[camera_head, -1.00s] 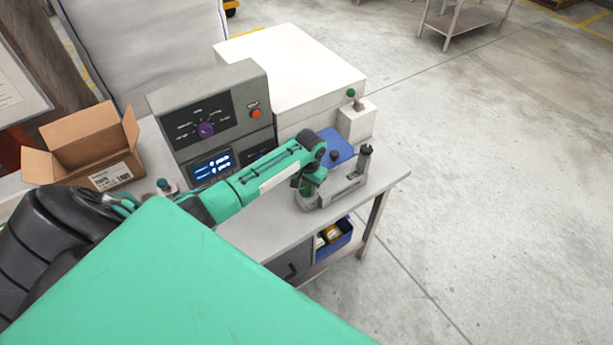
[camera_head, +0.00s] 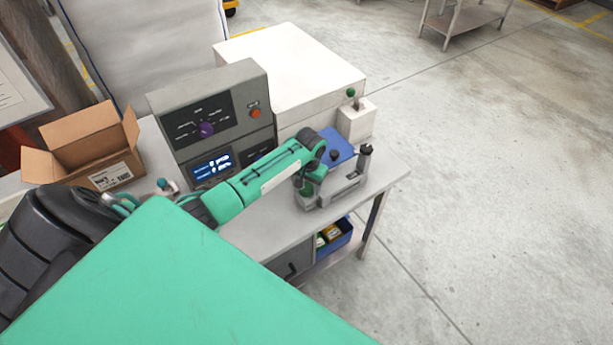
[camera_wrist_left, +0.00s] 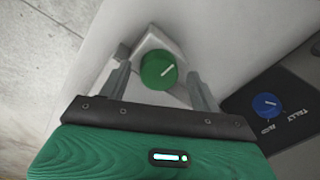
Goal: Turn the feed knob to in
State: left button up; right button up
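In the left wrist view a round green knob (camera_wrist_left: 157,70) with a white pointer line sits on a pale, block-shaped mount. My left gripper (camera_wrist_left: 159,74) is open, with one grey finger on each side of the knob and gaps visible between fingers and knob. No lettering is readable on this knob's mount. A blue knob (camera_wrist_left: 266,105) with a white line sits on a black panel marked TALLY at the right. In the head view my left arm reaches across the bench; its fingertips are hard to make out there. My right gripper is not in view.
The grey console (camera_head: 244,82) carries a purple dial (camera_head: 206,129), an orange button (camera_head: 255,112) and a lit display. A white cabinet (camera_head: 290,60) stands beside it. An open cardboard box (camera_head: 85,150) is at the left. A grey fixture (camera_head: 345,185) stands near the bench's right end.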

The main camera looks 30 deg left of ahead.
aim_at(309, 188)
pick_arm(q)
notch_tip(309, 188, up, 14)
jog(key=b, duration=0.4)
jog(key=shift+d+f, duration=0.15)
jog(key=shift+d, duration=0.2)
dwell(0.3)
